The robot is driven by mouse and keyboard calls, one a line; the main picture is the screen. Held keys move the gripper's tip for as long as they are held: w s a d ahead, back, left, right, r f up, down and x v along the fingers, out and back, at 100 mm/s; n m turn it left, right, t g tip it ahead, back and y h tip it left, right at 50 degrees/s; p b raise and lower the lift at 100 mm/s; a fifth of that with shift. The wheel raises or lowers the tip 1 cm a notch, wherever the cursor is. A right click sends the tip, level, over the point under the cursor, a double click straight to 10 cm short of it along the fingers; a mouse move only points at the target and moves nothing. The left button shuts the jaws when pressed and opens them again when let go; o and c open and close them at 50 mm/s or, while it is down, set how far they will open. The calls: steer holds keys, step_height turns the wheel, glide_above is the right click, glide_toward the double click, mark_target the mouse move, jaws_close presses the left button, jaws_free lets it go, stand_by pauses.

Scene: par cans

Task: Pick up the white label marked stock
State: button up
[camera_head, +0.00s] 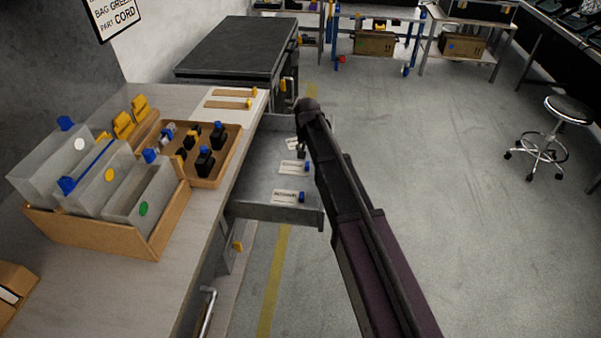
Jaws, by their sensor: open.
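My gripper (301,154) points down over the drawer, between the far and middle labels in the picture. It is small and dark, open, with nothing seen in it. My arm hides the right part of the drawer.
Left of the drawer is a bench (205,215) with a wooden tray (207,178) of black parts and a wooden box (110,237) of grey bins. A white board (240,106) lies behind them. A stool (567,110) stands far right. Floor to the right is clear.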

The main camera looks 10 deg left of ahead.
mark_target(307, 164)
steer(key=shift+w+f+b, duration=0.1)
steer(key=shift+f+b, duration=0.5)
steer(key=shift+f, duration=0.3)
steer(key=shift+f, duration=0.15)
steer(key=shift+w+f+b, duration=0.2)
steer(key=shift+f+b, duration=1)
steer(key=shift+b, duration=0.1)
steer(key=shift+w+f+b, duration=0.15)
steer(key=shift+f+b, duration=1.05)
steer(key=shift+b, duration=0.05)
steer(key=shift+c, duration=0.2)
jaws_close()
